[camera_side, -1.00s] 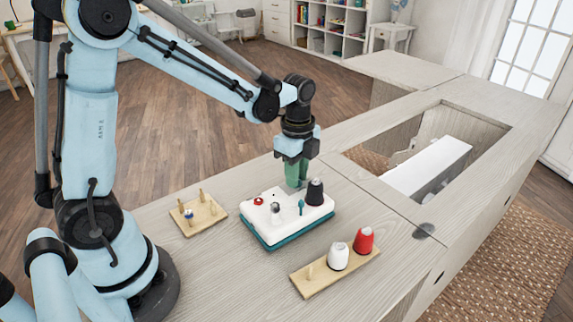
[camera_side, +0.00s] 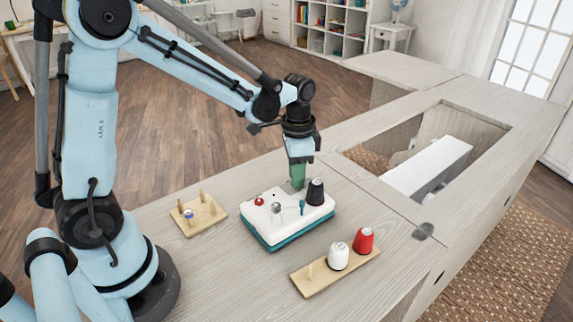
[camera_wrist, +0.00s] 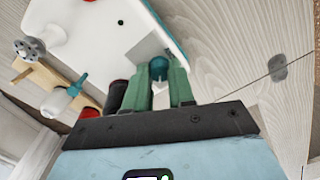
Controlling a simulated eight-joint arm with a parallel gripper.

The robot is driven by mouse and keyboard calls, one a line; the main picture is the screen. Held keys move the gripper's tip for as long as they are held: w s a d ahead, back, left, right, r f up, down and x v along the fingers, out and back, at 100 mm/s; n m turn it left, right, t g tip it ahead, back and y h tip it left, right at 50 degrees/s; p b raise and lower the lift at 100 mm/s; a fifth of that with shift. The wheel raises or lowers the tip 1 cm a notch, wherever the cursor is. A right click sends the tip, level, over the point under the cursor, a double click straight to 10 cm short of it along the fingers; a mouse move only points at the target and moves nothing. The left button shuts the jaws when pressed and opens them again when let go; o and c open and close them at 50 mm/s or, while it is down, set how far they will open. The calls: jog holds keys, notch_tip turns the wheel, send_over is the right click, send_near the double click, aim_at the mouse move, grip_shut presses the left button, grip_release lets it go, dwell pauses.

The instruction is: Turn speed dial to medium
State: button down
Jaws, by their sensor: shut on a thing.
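The white machine unit with a teal base (camera_side: 285,226) sits on the table; its white top also fills the upper left of the wrist view (camera_wrist: 95,45). My gripper (camera_side: 298,186) points down at its back edge, behind the black spool (camera_side: 315,192). In the wrist view my green fingers (camera_wrist: 160,72) are closed around a small teal knob (camera_wrist: 158,66), which I take to be the speed dial, beside a grey square plate (camera_wrist: 147,50). The dial and its setting are hidden in the side view, and I cannot read any marking.
The unit's top also carries a red button (camera_side: 259,201), a silver knob (camera_side: 276,208) and a teal lever (camera_side: 302,207). A wooden rack (camera_side: 310,281) with white and red spools stands in front, and a small pegged board (camera_side: 185,222) at left. A cabinet opening lies right.

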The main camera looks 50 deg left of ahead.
jog(key=n, duration=0.3)
jog(key=shift+n, duration=2.3)
jog(key=c, duration=1)
grip_release()
jog(key=shift+o, duration=0.2)
jog(key=shift+r, duration=0.1)
notch_tip(320, 180, up, 12)
jog(key=shift+s, duration=0.1)
